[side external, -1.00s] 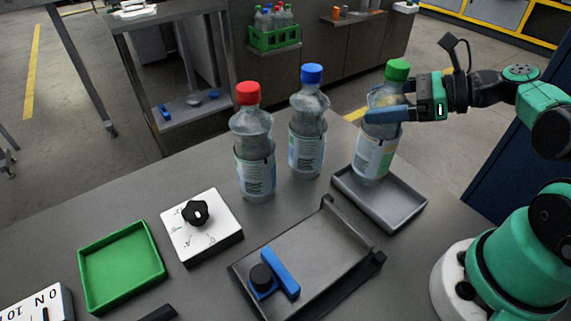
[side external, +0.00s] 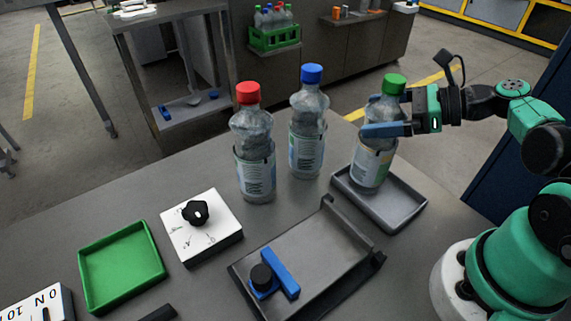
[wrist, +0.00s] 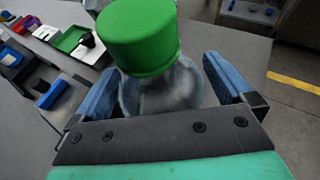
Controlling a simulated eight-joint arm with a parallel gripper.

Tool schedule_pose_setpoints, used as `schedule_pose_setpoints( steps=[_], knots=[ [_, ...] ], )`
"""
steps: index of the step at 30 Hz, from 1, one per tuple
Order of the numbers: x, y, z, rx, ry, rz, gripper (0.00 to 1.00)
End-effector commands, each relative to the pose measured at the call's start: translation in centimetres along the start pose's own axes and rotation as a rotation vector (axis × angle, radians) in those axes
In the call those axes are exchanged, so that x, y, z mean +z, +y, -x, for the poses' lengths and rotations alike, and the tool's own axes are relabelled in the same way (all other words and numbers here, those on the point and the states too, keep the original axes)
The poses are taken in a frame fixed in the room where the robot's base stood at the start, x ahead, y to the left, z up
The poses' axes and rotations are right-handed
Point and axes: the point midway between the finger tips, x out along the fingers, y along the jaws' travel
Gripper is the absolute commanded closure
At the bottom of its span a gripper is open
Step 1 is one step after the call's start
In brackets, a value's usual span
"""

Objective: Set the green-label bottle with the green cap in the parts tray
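The green-capped bottle (side external: 374,158) stands about upright over the grey tray (side external: 408,213), its base at or just above the tray floor; I cannot tell if it touches. Its label looks pale with green and yellow. My gripper (side external: 384,128) reaches in from the right with its blue fingers at the bottle's upper body. In the wrist view the green cap (wrist: 140,36) and clear shoulder (wrist: 165,88) sit between the two blue fingers. The finger contact is partly hidden by the bottle.
A red-capped bottle (side external: 255,155) and a blue-capped bottle (side external: 307,135) stand left of the tray. A dark plate fixture (side external: 320,255) with a blue handle lies in front. A white knob box (side external: 205,240) and an empty green tray (side external: 120,265) are at left.

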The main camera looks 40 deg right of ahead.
Motion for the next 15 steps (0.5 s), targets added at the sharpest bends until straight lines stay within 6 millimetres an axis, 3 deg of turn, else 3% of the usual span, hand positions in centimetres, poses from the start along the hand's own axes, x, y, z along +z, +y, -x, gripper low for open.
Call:
schedule_pose_setpoints(
  steps=[5, 15],
  knots=[
    [0.3, 0.0, 0.1, 0.0, 0.0, 0.0, 0.0],
    [0.2, -0.1, 4.4, -0.008, 0.0, -0.004, 0.0]
  ],
)
